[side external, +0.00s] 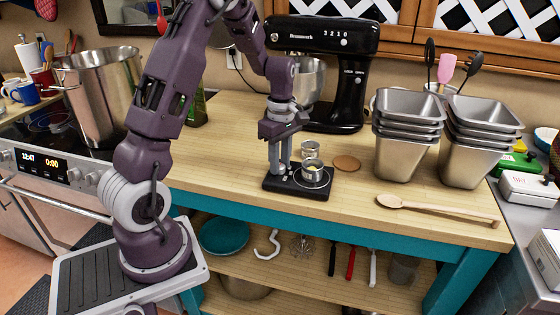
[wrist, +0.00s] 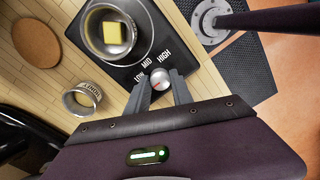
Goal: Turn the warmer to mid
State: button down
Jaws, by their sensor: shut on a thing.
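The warmer (side external: 280,186) is a flat black plate with a pan (side external: 312,172) on its round burner. In the wrist view a block of butter (wrist: 116,33) lies in the pan. The warmer's silver knob (wrist: 159,79) has a red mark and sits beside the printed words LOW, MID and HIGH. My gripper (wrist: 160,83) is shut on the knob, with one finger on each side. In the side view my gripper (side external: 281,172) reaches down to the warmer's left end and hides the knob. I cannot tell exactly which word the red mark points to.
A small metal ring or cup (wrist: 82,98) and a round cork mat (side external: 346,162) are close by the warmer. A black stand mixer (side external: 340,85) stands behind. Stacked steel pans (side external: 405,155) and a wooden spoon (side external: 435,207) are at right. Counter left of the warmer is clear.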

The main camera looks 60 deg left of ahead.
jog(key=shift+m, duration=0.3)
jog(key=m, duration=0.8)
jog(key=shift+m, duration=0.3)
jog(key=m, duration=0.4)
jog(key=shift+y, duration=0.3)
jog(key=shift+m, duration=2.4)
jog(key=c, duration=1.1)
grip_release()
